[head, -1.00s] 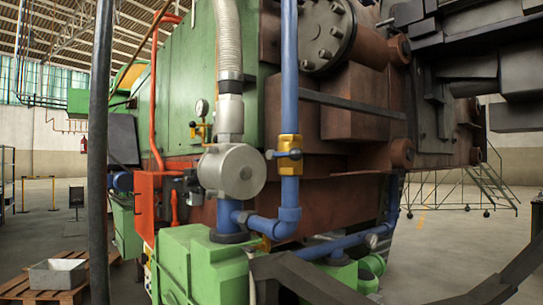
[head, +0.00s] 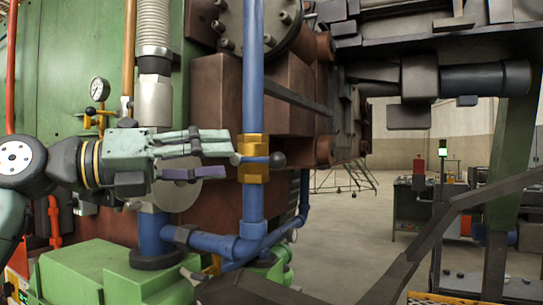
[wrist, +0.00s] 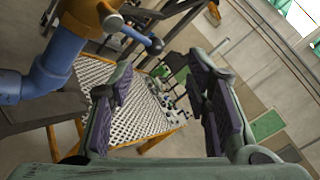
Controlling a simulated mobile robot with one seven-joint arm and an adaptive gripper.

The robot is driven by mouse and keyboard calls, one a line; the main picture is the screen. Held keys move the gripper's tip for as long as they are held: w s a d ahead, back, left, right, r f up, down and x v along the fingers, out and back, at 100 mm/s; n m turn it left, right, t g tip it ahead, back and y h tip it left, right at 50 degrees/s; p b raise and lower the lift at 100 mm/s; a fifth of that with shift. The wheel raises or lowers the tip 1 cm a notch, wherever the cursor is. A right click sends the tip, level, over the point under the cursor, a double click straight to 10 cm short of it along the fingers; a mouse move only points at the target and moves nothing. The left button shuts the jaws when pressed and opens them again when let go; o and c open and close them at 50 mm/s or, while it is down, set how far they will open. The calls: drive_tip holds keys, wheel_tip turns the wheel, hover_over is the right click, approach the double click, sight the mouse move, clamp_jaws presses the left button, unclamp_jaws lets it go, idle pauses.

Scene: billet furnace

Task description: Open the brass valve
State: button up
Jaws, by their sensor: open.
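The brass valve (head: 253,173) sits on a vertical blue pipe (head: 253,70). Its lever lies across the pipe and ends in a dark ball knob (head: 279,159) to the right of the pipe. My gripper (head: 230,166) comes in from the left, its jaws apart and its fingertips close to the valve's left side. I cannot tell whether they touch it. In the wrist view the brass valve (wrist: 88,14) is partly cut off at the upper left. The knob (wrist: 155,46) shows beyond and above my open, empty gripper (wrist: 163,82).
A pressure gauge (head: 99,89) stands left, above my arm. A green block (head: 85,272) and lower blue pipe (head: 212,243) lie below. Brown furnace casing (head: 290,90) is close behind the valve. Open floor (head: 350,235) shows to the right.

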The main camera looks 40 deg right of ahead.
sight(269, 160)
drive_tip(key=p+x, duration=0.1)
drive_tip(key=x, duration=0.2)
drive_tip(key=p+x, duration=0.1)
drive_tip(key=x, duration=0.3)
drive_tip(key=p+x, duration=0.1)
drive_tip(key=x, duration=0.3)
drive_tip(key=shift+w+d+f, duration=0.1)
drive_tip(key=shift+d+f, duration=0.15)
drive_tip(key=shift+f, duration=0.1)
drive_tip(key=shift+c, duration=0.5)
clamp_jaws()
